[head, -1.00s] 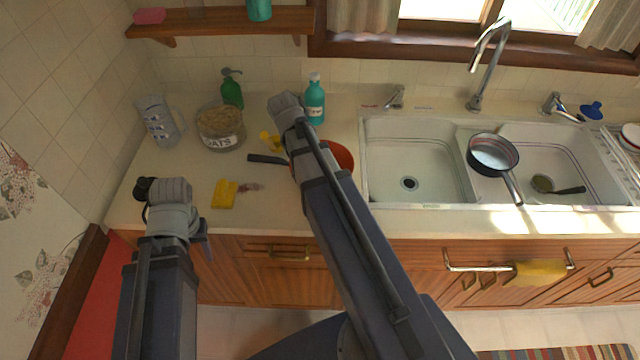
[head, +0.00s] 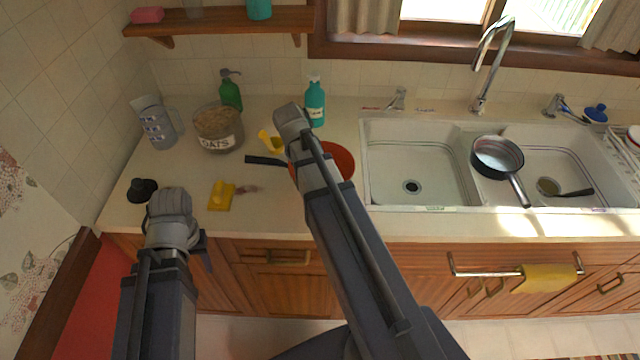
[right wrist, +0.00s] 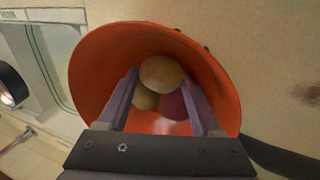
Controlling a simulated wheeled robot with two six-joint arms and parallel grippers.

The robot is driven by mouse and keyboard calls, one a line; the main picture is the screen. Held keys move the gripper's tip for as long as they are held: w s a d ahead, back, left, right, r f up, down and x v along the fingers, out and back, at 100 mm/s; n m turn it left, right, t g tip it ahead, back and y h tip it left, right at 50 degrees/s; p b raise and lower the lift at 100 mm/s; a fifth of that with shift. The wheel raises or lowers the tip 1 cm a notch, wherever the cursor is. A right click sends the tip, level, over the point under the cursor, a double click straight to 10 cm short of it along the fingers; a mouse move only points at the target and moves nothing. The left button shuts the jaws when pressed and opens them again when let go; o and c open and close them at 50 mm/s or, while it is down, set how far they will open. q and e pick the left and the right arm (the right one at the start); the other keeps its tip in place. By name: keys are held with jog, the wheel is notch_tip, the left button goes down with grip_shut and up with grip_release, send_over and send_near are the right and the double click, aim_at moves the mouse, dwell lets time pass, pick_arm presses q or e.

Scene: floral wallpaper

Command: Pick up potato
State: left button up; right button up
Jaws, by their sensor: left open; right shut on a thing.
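An orange-red pan (head: 338,160) with a dark handle stands on the counter left of the sink, partly covered by my right arm. In the right wrist view my right gripper (right wrist: 160,79) reaches into the pan (right wrist: 95,75). Its fingers are closed on a tan, round potato (right wrist: 162,73). An olive-tan round thing (right wrist: 144,100) and a purple-red one (right wrist: 173,107) lie beneath it. The potato is still within the pan's rim. My left gripper (head: 205,246) is open by the counter's front edge, mostly hidden behind its wrist.
A yellow sponge (head: 221,196), a black object (head: 142,190), an oats jar (head: 218,128), a jug (head: 156,124) and a teal bottle (head: 315,102) stand around. A saucepan (head: 497,157) rests over the sink divider. The left basin (head: 400,160) is empty.

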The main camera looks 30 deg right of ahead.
jog(key=shift+s+f, duration=0.1)
jog(key=shift+s, duration=0.1)
jog(key=shift+c, duration=1.3)
jog(key=shift+w+d+r+p, duration=0.1)
jog(key=shift+d+r+p, duration=0.05)
jog(key=shift+r+p, duration=0.65)
notch_tip(320, 180, up, 9)
jog(key=p, duration=0.8)
jog(key=shift+w+f+p, duration=0.1)
jog(key=shift+f+p, duration=0.1)
jog(key=shift+p, duration=0.15)
notch_tip(320, 180, down, 4)
jog(key=b, duration=0.4)
jog(key=shift+r, duration=0.1)
